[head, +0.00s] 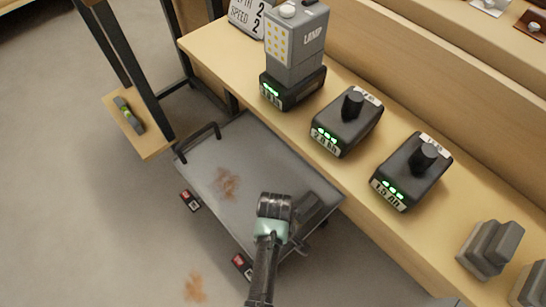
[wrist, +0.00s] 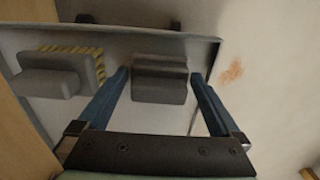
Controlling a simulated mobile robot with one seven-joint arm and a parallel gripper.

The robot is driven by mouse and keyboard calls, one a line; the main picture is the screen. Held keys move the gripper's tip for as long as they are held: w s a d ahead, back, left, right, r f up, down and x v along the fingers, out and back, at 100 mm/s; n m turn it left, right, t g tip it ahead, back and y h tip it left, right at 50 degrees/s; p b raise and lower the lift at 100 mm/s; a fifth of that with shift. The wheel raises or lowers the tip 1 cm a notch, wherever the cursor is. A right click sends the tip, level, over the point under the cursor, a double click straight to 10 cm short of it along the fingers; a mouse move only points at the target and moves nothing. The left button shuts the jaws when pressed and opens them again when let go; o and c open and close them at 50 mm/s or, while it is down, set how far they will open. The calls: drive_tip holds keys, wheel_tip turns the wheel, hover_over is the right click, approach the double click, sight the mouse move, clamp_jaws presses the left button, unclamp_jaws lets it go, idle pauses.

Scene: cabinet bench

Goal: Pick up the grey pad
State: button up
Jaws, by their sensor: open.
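A dark grey stepped block (wrist: 160,80), which looks like the grey pad, lies on a grey cart tray (wrist: 110,42). In the wrist view it appears between the two blue fingers of my gripper (wrist: 160,74), which are apart and hold nothing. I cannot tell how far the fingertips are above it. In the head view my arm end is over the near right part of the tray (head: 205,158). A dark grey shape (head: 318,208) shows beside it, partly hidden.
A wooden bench (head: 375,215) runs along the tray's right side. It carries a lamp (head: 297,45) on a battery, two black batteries (head: 347,122) (head: 411,170) and grey stepped blocks (head: 490,248). The cart's handle (head: 198,140) stands at the far left. Open floor (head: 90,220) lies left.

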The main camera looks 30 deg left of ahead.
drive_tip(key=c, duration=1.1)
drive_tip(key=shift+r, duration=0.15)
drive_tip(key=shift+c, duration=0.3)
wheel_tip(320, 180, up, 10)
drive_tip(key=p, duration=0.6)
